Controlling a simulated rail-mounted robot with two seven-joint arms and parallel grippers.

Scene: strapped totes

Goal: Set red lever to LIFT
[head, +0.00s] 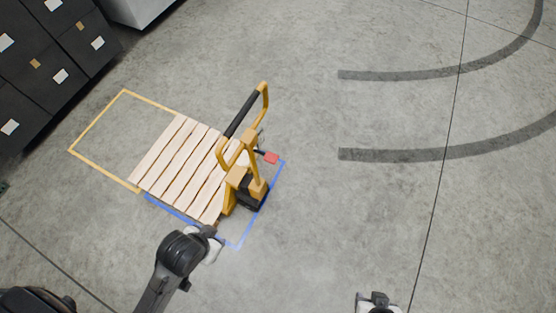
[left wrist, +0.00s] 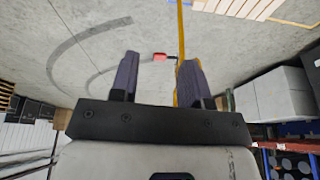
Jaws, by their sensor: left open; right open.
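The red lever (head: 271,157) sticks out to the right from the handle base of a yellow pallet jack (head: 240,185). In the left wrist view the red lever (left wrist: 160,57) shows between and beyond my fingertips, apart from them. My left gripper (left wrist: 158,62) is open and empty. In the head view my left gripper (head: 212,234) is below the jack's body, partly hidden by its own wrist. My right gripper (head: 377,299) is open and empty at the bottom edge, away from the jack. No LIFT marking is readable.
A wooden pallet (head: 178,165) sits at the jack, partly inside blue floor tape (head: 238,246). Yellow tape (head: 96,119) outlines floor beyond it. Dark crates (head: 50,55) stand at the upper left. The floor to the right is clear, with dark curved stripes (head: 400,154).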

